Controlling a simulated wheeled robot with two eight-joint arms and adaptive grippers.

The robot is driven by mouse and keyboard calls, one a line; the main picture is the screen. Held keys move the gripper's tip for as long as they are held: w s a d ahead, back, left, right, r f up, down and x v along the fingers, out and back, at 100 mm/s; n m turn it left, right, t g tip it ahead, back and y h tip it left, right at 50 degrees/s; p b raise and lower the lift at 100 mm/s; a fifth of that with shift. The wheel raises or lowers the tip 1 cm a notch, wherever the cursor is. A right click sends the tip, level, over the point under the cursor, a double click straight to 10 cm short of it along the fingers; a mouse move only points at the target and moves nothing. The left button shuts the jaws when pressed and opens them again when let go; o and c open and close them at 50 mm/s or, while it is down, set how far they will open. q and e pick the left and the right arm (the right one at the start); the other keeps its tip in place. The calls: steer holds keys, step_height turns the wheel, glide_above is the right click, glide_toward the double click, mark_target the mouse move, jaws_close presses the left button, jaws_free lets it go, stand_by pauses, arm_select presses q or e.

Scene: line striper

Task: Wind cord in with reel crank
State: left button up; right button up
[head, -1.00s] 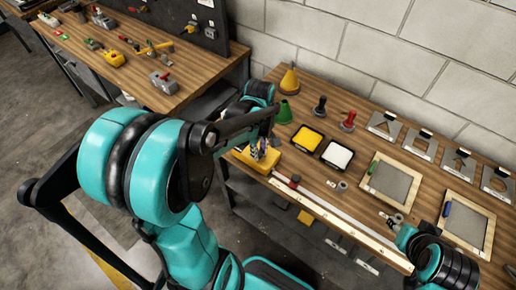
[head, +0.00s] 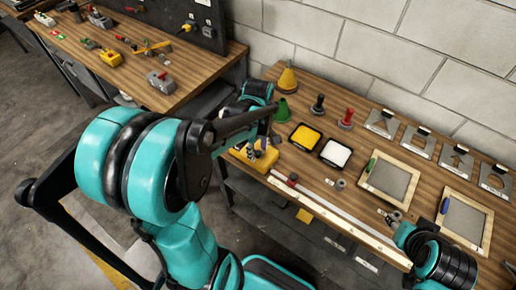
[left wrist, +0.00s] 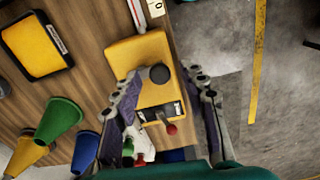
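A yellow box-shaped device (head: 240,152) sits near the left front edge of the right bench. In the left wrist view the yellow device (left wrist: 150,52) shows a round black knob (left wrist: 159,74) on top and a small red-tipped lever (left wrist: 171,129). I cannot make out a cord on it. My left gripper (left wrist: 168,92) is open, one finger on each side of the device; whether they touch it is unclear. In the head view my left gripper (head: 264,147) is over the device, partly hidden by my arm.
A long pale rail (head: 335,220) runs along the bench front, with a red knob (head: 292,179). A green cone (head: 283,110), yellow tray (head: 305,137) and white tray (head: 335,153) stand behind. Framed screens (head: 390,183) lie right. Another bench (head: 150,95) stands left.

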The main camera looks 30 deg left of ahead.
mark_target(258, 153)
arm_select(q)
step_height(258, 153, up, 12)
stand_by(0.6)
steer(key=shift+c, duration=0.4)
